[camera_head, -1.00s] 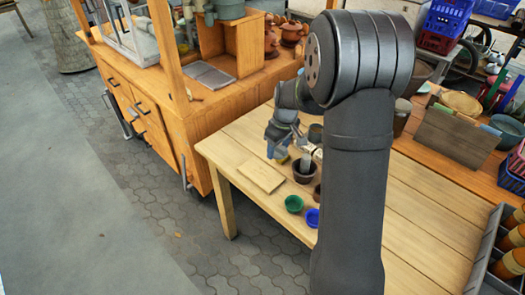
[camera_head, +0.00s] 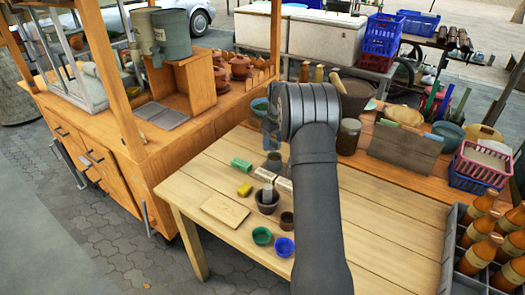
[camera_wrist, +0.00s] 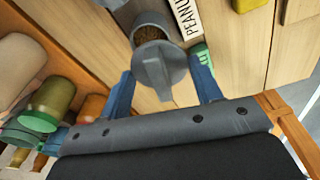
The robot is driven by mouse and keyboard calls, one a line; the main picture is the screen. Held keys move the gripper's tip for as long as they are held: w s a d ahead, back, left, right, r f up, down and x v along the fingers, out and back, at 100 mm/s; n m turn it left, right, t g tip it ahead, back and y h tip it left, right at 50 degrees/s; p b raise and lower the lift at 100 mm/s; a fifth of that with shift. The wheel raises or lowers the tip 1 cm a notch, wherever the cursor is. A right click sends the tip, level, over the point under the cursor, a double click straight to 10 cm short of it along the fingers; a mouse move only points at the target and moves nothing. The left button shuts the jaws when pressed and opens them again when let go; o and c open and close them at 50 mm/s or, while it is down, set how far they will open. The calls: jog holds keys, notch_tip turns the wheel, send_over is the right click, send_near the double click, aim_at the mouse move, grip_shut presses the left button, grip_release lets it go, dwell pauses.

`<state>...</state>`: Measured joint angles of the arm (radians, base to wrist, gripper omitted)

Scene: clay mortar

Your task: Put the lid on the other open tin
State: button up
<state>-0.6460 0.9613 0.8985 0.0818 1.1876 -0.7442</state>
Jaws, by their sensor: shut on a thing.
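My gripper (camera_wrist: 165,78) is shut on a grey round lid (camera_wrist: 158,66) with a raised fin-like grip, between its two blue fingers. In the wrist view, an open grey tin (camera_wrist: 135,20) with brown contents (camera_wrist: 148,33) stands just beyond the lid. The lid overlaps the near part of the tin's mouth in the picture; I cannot tell whether they touch. In the head view, the tin (camera_head: 274,162) is upright on the pale table, with my gripper (camera_head: 271,132) above it, partly hidden by my arm. No second tin is clearly visible.
A label reading "PEANU" (camera_wrist: 187,18) and a green block (camera_wrist: 201,55) lie by the tin. A mortar (camera_head: 267,208) with a pestle, a green cup (camera_head: 262,236), a blue cup (camera_head: 284,247) and a board (camera_head: 225,210) stand nearer.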

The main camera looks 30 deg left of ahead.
aim_at(275, 149)
jog(key=shift+w+d+f, duration=0.1)
jog(key=shift+w+f, duration=0.1)
jog(key=shift+w, duration=0.45)
jog(key=shift+f, duration=2.25)
jog(key=shift+f, duration=0.45)
jog(key=o, duration=1.4)
jog(key=shift+r, duration=3.5)
jog(key=shift+r, duration=0.1)
